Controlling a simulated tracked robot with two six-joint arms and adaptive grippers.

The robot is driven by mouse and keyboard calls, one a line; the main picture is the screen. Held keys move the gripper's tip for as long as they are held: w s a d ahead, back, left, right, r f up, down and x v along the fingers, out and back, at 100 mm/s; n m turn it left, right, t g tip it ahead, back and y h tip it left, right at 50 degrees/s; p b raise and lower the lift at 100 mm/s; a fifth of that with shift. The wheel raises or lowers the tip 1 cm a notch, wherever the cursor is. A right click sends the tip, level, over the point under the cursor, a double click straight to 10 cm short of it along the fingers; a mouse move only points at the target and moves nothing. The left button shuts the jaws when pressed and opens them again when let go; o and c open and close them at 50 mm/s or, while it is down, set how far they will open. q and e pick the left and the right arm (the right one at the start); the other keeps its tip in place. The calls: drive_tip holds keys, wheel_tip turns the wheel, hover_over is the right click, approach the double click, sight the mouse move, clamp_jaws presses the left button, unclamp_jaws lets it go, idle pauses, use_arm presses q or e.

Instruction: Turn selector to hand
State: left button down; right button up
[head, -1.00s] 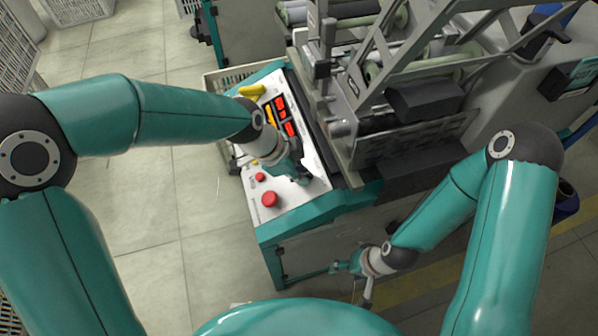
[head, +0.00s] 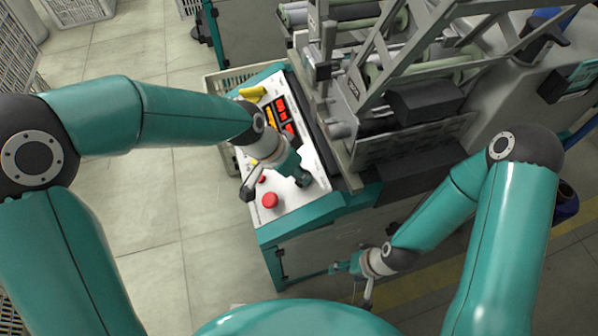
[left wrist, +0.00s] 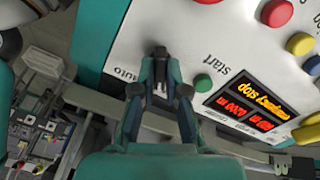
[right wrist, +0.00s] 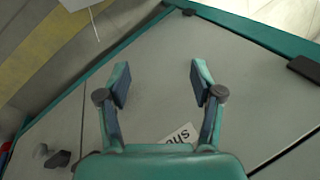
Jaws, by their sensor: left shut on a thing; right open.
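My left gripper (head: 303,180) is over the near part of the white control panel (head: 285,205). In the left wrist view my left gripper (left wrist: 160,88) is shut on a small dark selector (left wrist: 160,54), mostly hidden between the fingertips. The word "auto" is printed just left of the fingers in that view. I cannot make out a "hand" label. My right gripper (head: 345,267) is low beside the machine's front. In the right wrist view it (right wrist: 160,85) is open and empty, facing a grey cabinet panel (right wrist: 225,70).
A red mushroom button (head: 270,201) stands close to my left gripper. A green start button (left wrist: 203,83) and a lit display (left wrist: 250,103) reading "emergency stop" are beside the fingers. The winding machine's metal frame (head: 400,140) rises to the right.

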use_arm(q)
drive_tip(key=shift+w, duration=0.1)
idle(0.4)
drive_tip(key=c, duration=1.2)
unclamp_jaws()
drive_tip(key=shift+r, duration=0.1)
drive_tip(key=v, duration=1.2)
